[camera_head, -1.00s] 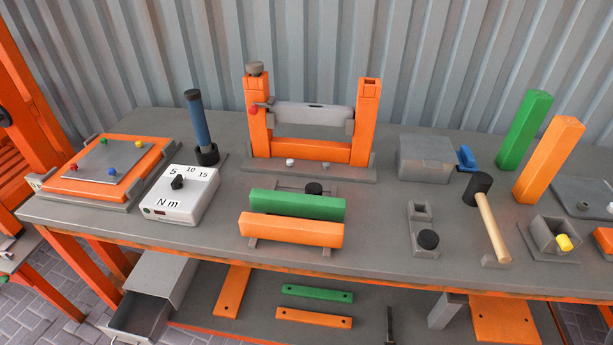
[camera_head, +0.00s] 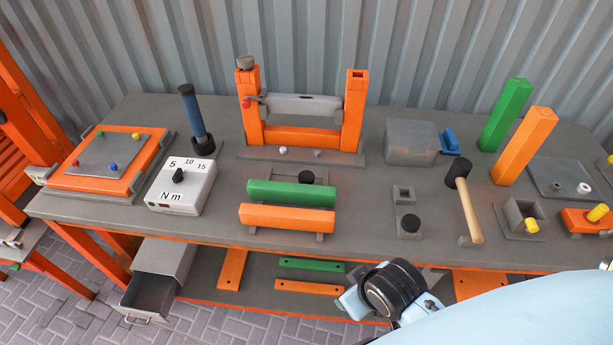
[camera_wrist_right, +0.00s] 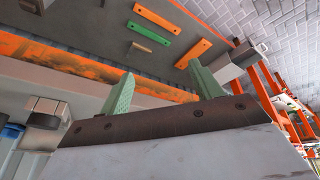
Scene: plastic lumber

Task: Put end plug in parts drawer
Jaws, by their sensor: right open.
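The parts drawer (camera_head: 151,297) is a grey open-topped drawer pulled out of its grey housing under the bench's left end. Its visible inside looks empty. I cannot tell for certain which piece is the end plug. A black round piece (camera_head: 410,223) sits on a grey holder on the bench, and another black round piece (camera_head: 307,177) lies behind the green bar. My right gripper (camera_wrist_right: 161,70) is open with nothing between its two green fingers. My left gripper is out of view.
The bench (camera_head: 105,210) carries a torque box (camera_head: 181,185), a green bar (camera_head: 291,194), an orange bar (camera_head: 287,219), a mallet (camera_head: 468,205) and upright green and orange posts at right. Flat strips lie on the lower shelf. A corrugated wall stands behind.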

